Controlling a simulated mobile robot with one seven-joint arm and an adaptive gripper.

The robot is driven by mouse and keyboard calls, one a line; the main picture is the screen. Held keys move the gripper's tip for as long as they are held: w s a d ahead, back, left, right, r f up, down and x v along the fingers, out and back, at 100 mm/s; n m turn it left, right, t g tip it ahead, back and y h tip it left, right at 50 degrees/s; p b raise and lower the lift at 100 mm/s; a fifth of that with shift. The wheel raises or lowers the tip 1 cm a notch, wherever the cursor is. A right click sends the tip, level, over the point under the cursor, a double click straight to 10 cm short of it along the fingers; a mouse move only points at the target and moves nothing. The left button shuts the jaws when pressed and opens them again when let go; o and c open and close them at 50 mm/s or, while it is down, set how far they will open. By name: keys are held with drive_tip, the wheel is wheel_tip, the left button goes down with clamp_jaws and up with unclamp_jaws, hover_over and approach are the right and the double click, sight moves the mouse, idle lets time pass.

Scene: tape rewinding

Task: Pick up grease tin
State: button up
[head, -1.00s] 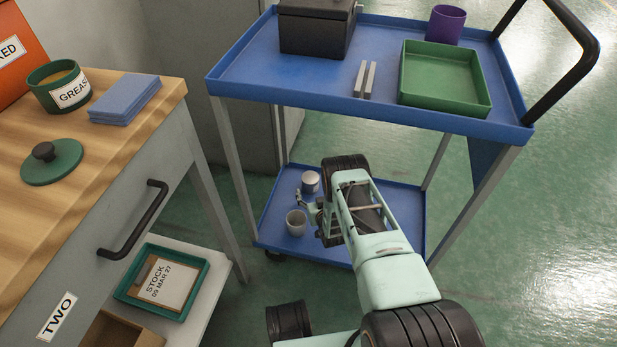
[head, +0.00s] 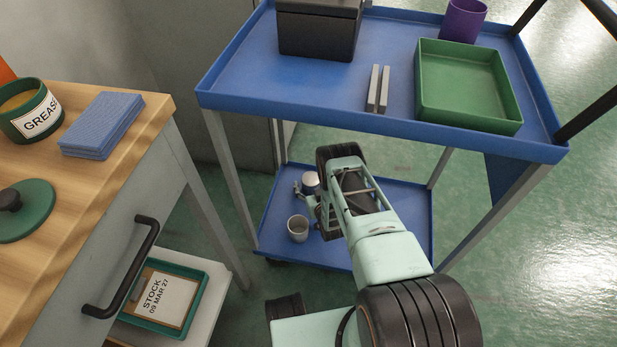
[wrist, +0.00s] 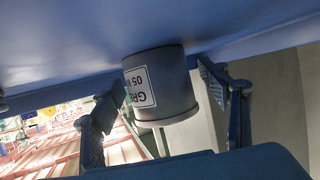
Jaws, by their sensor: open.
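A grey tin (wrist: 165,88) with a white label, on which "GR" and "05" can be read, shows in the wrist view against a blue surface. My gripper (wrist: 160,105) is open, with one finger on each side of the tin and gaps between. In the head view my gripper (head: 309,197) is low over the cart's lower shelf, partly hidden by my arm. Two small grey containers stand there, a nearer one (head: 298,229) and a farther one (head: 310,181); their labels do not show. A green tin (head: 32,111) labelled "GREASE" stands on the wooden bench at left.
The cart's blue upper tray (head: 300,93) overhangs the lower shelf (head: 274,235), with cart legs around it. The upper tray holds a dark box (head: 318,32), a green tray (head: 465,85) and a purple cup (head: 463,20). The bench (head: 120,135) stands left.

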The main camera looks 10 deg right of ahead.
drive_tip(key=shift+w, duration=0.1)
drive_tip(key=c, duration=1.2)
drive_tip(key=shift+c, duration=1.2)
drive_tip(key=shift+r, duration=0.15)
